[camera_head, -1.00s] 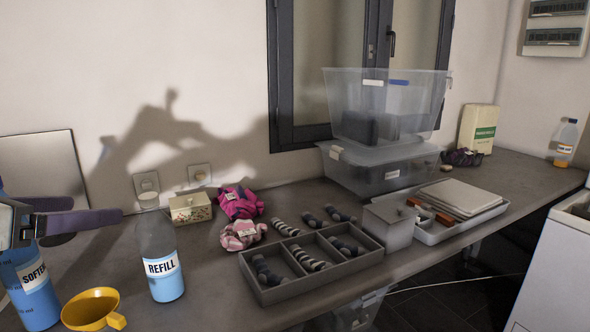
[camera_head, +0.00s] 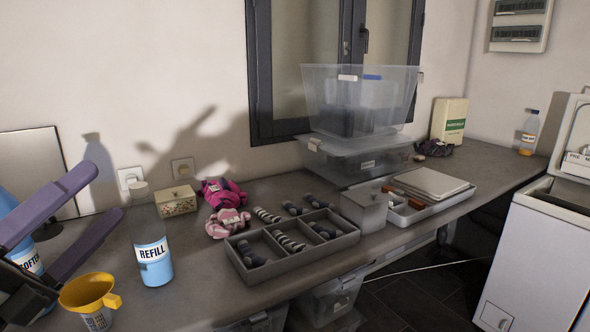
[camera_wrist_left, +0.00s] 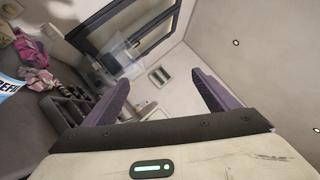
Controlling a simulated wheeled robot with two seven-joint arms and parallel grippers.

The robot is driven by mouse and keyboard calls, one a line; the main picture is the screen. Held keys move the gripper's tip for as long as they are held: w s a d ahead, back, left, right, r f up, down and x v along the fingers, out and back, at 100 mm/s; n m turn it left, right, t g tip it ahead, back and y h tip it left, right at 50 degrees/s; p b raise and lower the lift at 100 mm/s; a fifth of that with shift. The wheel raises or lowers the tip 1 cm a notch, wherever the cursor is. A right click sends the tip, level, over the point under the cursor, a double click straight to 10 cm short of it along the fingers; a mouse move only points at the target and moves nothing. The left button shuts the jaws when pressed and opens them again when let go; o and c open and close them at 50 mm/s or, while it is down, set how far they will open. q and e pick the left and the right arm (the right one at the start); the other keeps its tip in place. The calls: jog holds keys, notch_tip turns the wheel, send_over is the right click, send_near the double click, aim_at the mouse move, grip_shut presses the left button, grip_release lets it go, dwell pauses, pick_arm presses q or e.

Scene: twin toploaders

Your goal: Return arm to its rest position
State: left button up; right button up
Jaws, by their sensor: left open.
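My left gripper (camera_head: 108,192) is at the left edge of the head view, its two purple fingers spread apart and pointing up to the right, with nothing between them. It hangs in front of the blue softener bottle (camera_head: 30,262) and covers part of it. In the left wrist view the fingers (camera_wrist_left: 160,88) are also wide apart and empty, facing the window and wall. My right gripper is not in view.
A blue refill bottle (camera_head: 154,262) and a yellow funnel (camera_head: 88,290) stand close to the gripper. Farther right are a floral box (camera_head: 178,202), pink cloths (camera_head: 226,222), a divided grey tray (camera_head: 268,270) and stacked clear bins (camera_head: 360,100). A white toploader (camera_head: 535,255) stands right.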

pick_arm(q)
jog(key=a+f+n+y, duration=1.1)
jog(key=n+y, duration=0.5)
jog(key=n, duration=0.4)
notch_tip(320, 180, down, 13)
jog(key=s+n+g+y, duration=0.1)
jog(key=s+n+g, duration=0.2)
jog(key=n+g, duration=0.2)
jog(key=s+d+f+n+g+h, duration=0.2)
jog(key=s+d+f+g+h, duration=0.4)
jog(key=s+d+f+g, duration=0.8)
jog(key=d+f+t+h+b, duration=0.1)
jog(key=d+f+t+b, duration=0.3)
jog(key=f, duration=0.8)
jog(key=d+f+t+h+b, duration=0.1)
jog(key=d+f+t+b, duration=0.2)
jog(key=f, duration=0.9)
jog(key=shift+w+d+f+t+b, duration=0.2)
jog(key=shift+d+f+t+b, duration=0.15)
jog(key=shift+b, duration=0.45)
